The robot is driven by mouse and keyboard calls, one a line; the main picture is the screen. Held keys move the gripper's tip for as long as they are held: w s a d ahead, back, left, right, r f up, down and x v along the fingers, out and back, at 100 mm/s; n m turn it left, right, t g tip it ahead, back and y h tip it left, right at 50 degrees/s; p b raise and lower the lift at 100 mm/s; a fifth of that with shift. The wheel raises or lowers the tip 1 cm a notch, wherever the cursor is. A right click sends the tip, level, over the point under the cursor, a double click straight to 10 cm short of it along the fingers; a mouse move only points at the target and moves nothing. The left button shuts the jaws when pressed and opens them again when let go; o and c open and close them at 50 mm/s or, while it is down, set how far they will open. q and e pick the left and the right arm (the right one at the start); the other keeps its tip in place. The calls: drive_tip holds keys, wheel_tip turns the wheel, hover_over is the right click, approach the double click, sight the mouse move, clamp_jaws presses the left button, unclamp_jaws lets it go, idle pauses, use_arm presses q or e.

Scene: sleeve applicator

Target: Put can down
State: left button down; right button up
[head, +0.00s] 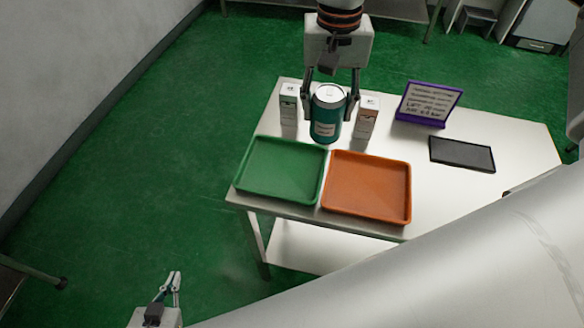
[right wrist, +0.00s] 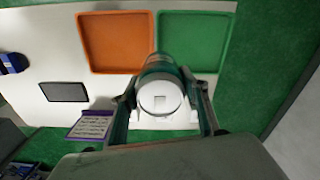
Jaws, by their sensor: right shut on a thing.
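The can (head: 326,126), teal with a white lid and a pale label, is upright between the fingers of my right gripper (head: 329,108). The gripper is shut on its sides from behind. The can is at the back left part of the white table, just behind the trays; I cannot tell whether its base touches the table. In the right wrist view the can's white lid (right wrist: 160,97) fills the space between the fingers. My left gripper (head: 173,276) is low at the left, over the floor, empty; its fingertips are close together and their gap is unclear.
A green tray (head: 240,186) and an orange tray (head: 367,214) lie side by side, empty, at the table's front. Two small white boxes (head: 288,108) (head: 367,118) flank the can closely. A purple-framed sign (head: 429,104) and a dark flat pad (head: 462,153) are to the right.

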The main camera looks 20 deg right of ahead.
drive_tip(key=w+a+r+m+b, duration=0.1)
drive_tip(key=w+a+r+m, duration=0.2)
drive_tip(key=m, duration=0.6)
drive_tip(key=w+a+r+m+b, duration=0.1)
drive_tip(key=a+r+m, duration=0.35)
drive_tip(key=m, duration=0.45)
drive_tip(key=f, duration=1.3)
drive_tip(key=a+f+p, duration=0.1)
drive_tip(key=f, duration=0.6)
drive_tip(key=shift+f, duration=0.3)
drive_tip(key=o, duration=1.4)
drive_tip(key=shift+f, duration=0.15)
drive_tip(key=shift+r, duration=0.35)
wheel_tip(320, 180, up, 12)
drive_tip(key=shift+f+b, duration=0.15)
drive_tip(key=shift+b, duration=0.5)
